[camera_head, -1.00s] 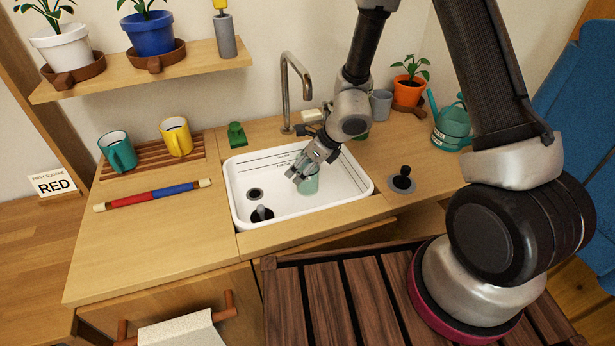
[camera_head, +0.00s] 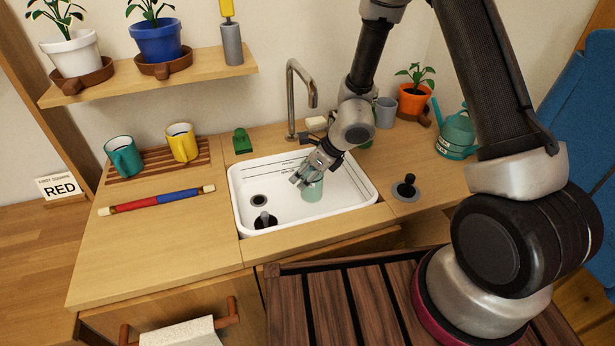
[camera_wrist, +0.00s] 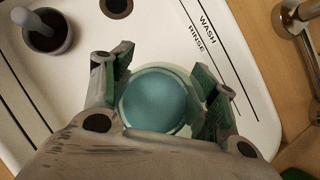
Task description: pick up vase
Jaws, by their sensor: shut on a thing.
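The vase (camera_head: 312,191) is a pale green vessel in the white sink (camera_head: 245,213), toward its right side. In the wrist view I look down on its round rim (camera_wrist: 126,112) and blue-green inside (camera_wrist: 155,100). My gripper (camera_head: 306,180) comes down from the upper right onto the vase. In the wrist view the fingers (camera_wrist: 160,92) lie on both sides of the vase, shut on it. I cannot tell whether the vase's base touches the sink floor.
The tap (camera_head: 291,100) rises behind the sink. A black-knobbed stopper (camera_head: 405,187) sits on the counter at right, near the watering can (camera_head: 458,138).

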